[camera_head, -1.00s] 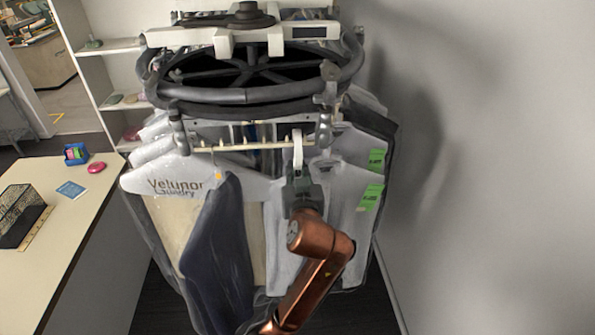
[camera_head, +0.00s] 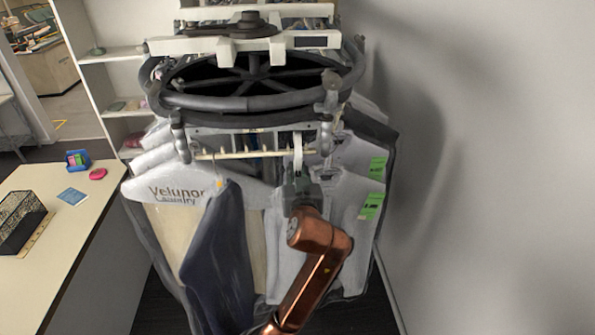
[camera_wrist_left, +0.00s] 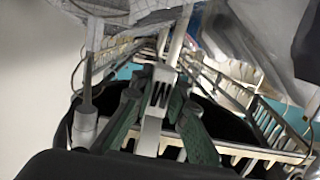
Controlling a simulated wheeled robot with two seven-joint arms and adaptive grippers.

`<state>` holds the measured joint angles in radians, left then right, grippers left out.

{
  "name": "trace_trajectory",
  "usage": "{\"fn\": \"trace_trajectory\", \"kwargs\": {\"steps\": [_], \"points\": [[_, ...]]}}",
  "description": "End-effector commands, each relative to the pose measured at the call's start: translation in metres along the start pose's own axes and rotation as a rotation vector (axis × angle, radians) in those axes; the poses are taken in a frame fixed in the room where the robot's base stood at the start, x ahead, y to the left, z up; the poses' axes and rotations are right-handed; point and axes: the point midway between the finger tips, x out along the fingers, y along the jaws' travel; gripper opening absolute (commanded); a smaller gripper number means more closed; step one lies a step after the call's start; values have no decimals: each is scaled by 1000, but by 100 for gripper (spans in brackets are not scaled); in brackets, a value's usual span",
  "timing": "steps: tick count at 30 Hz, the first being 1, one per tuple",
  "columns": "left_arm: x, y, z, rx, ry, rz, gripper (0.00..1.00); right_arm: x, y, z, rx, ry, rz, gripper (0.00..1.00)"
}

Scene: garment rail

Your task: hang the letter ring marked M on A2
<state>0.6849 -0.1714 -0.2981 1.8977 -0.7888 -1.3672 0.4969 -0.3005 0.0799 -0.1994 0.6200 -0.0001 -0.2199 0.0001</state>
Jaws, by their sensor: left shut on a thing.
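The white letter ring (camera_wrist_left: 150,130) is between my left gripper's green fingers in the left wrist view. Its dark letter reads as an M turned upside down. In the head view the ring (camera_head: 297,146) stands upright above my left gripper (camera_head: 300,180), which is shut on it. The ring's upper part overlaps the pale notched rail (camera_head: 240,155) near its right end. I cannot tell whether it is around the rail or in front of it. No A2 mark is readable. My right gripper is not in view.
The round dark carousel (camera_head: 250,108) is above the rail. Bagged garments, one with a dark blue sleeve (camera_head: 215,260), hang below and around my arm. A desk (camera_head: 90,225) stands at left with a black mesh box (camera_head: 20,218). A bare wall (camera_head: 490,170) is at right.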

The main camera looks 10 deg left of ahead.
Motion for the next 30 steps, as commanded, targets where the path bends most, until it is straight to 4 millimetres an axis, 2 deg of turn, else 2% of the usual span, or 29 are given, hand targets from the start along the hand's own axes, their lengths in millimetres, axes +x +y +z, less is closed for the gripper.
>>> {"fn": "trace_trajectory", "kwargs": {"steps": [8,30], "points": [[0,0,1,0,0,0,0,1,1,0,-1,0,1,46],[2,0,18,0,0,0,0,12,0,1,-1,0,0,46]]}}
